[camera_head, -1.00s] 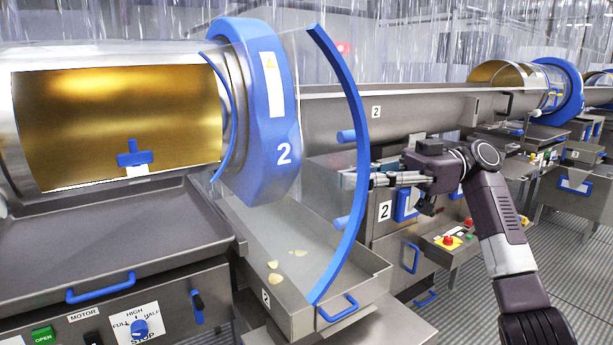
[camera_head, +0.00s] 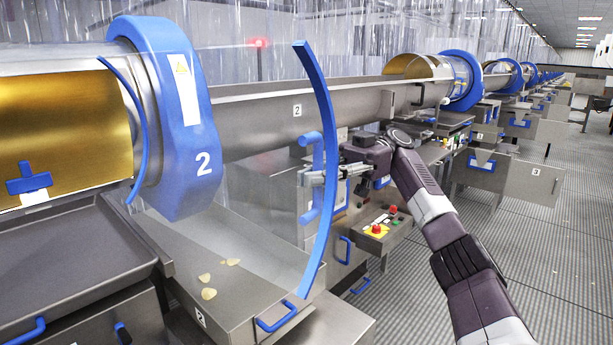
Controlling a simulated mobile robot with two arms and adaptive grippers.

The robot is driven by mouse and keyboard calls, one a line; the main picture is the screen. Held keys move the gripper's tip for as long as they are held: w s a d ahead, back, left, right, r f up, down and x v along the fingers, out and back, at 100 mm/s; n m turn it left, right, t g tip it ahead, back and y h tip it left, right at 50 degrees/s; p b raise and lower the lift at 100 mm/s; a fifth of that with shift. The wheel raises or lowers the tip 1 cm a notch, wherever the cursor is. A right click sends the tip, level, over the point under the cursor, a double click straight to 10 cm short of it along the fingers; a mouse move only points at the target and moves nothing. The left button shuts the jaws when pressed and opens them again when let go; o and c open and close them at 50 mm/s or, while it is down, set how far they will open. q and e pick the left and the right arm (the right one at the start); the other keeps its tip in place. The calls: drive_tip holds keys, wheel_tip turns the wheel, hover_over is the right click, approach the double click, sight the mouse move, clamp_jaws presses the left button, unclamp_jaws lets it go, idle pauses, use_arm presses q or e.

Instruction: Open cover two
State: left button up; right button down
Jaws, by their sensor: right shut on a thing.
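Cover two is a clear cover with a curved blue rim (camera_head: 326,150). It stands out to the right of drum two's blue ring (camera_head: 180,120), which bears a white "2". Blue handle mounts (camera_head: 310,138) stick out from the rim's left side. My right gripper (camera_head: 308,178) is between the upper and lower mounts, shut on the cover's handle; its fingers partly hide the grip. The clear panel itself is hard to make out. My left gripper is not in view.
A steel tray (camera_head: 235,318) with a blue handle and a few chips sits below the cover. A control box (camera_head: 380,230) with red buttons stands below my right gripper. More drums (camera_head: 462,80) line the back right. Striped floor (camera_head: 500,270) is clear at right.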

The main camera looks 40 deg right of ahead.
drive_tip(key=shift+s+f, duration=0.1)
drive_tip(key=c, duration=2.4)
unclamp_jaws()
drive_tip(key=o, duration=0.5)
drive_tip(key=shift+s+d, duration=0.15)
drive_tip(key=shift+s, duration=0.05)
drive_tip(key=shift+c, duration=0.2)
drive_tip(key=shift+w+r, duration=0.15)
drive_tip(key=shift+r, duration=0.05)
approach(298, 121)
drive_tip(key=shift+a+f, duration=0.15)
drive_tip(key=shift+a, duration=2.6)
drive_tip(key=shift+w, duration=0.1)
